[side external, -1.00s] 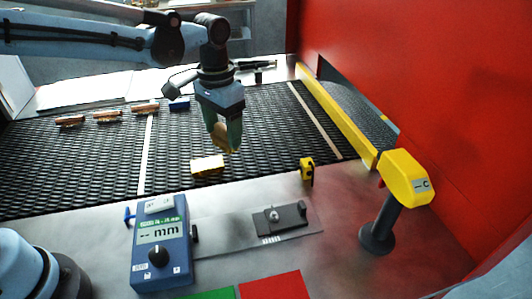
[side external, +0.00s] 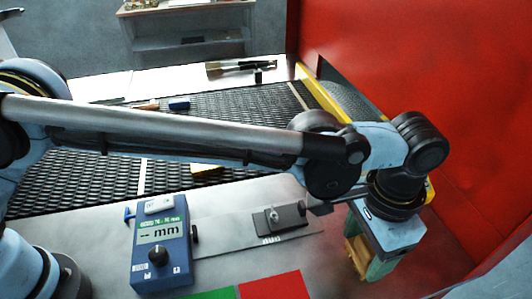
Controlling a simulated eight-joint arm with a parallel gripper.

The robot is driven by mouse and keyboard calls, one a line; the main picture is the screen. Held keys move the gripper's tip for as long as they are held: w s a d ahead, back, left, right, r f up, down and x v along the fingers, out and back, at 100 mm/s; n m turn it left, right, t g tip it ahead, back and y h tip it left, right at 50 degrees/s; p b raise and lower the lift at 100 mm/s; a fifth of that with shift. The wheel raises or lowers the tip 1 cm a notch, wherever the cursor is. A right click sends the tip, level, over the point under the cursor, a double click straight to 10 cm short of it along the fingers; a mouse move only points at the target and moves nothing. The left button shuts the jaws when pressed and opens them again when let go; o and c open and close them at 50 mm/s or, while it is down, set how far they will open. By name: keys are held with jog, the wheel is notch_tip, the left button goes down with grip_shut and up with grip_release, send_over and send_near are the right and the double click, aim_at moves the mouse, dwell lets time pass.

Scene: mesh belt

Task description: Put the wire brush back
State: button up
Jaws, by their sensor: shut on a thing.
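My gripper (side external: 362,268) hangs low at the right, over the front metal surface near the red wall, with its fingers pointing down. Its greenish fingers are shut on a tan, wooden-looking piece, taken to be the wire brush (side external: 354,262). Only a small part of it shows between the fingers, and no bristles can be made out. I cannot tell whether it touches the surface below.
The blue meter (side external: 160,245) stands at the front, left of a grey plate with a dark fixture (side external: 282,217). Green (side external: 208,294) and red (side external: 270,287) patches lie at the front edge.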

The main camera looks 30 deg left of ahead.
jog(key=shift+f, duration=3.3)
jog(key=shift+f, duration=0.1)
jog(key=o, duration=1.1)
